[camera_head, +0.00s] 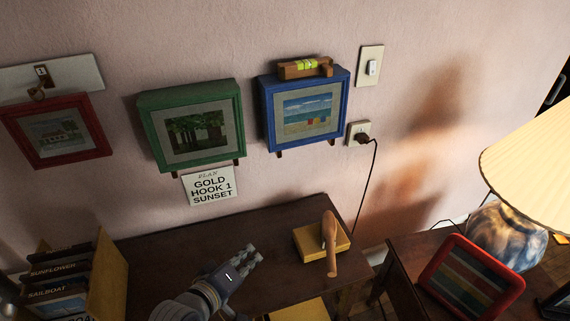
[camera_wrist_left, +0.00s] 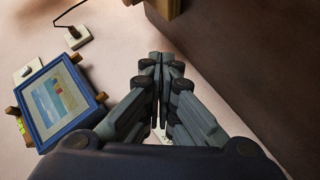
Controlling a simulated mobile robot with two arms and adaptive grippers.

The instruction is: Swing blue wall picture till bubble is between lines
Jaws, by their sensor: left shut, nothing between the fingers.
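The blue wall picture (camera_head: 266,112), with a beach scene inside, hangs on the pink wall right of centre. It also shows at the left of the left wrist view (camera_wrist_left: 89,85). A wooden spirit level (camera_head: 290,71) with a yellow-green vial (camera_head: 307,65) lies along its top edge; the bubble and its lines are too small to tell apart. Two small brown pegs show under the picture. My left gripper (camera_head: 253,254) is shut and empty, over the dark desk, below and left of the picture and apart from it. It also shows in the left wrist view (camera_wrist_left: 160,62). My right gripper is out of view.
A green picture (camera_head: 150,125) and a red picture (camera_head: 98,127) hang to the left. A sign (camera_head: 210,186) hangs under the green one. A socket (camera_head: 358,131) with plug and cord is close right of the blue picture. A wooden object (camera_head: 330,240) stands on the desk (camera_head: 190,240).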

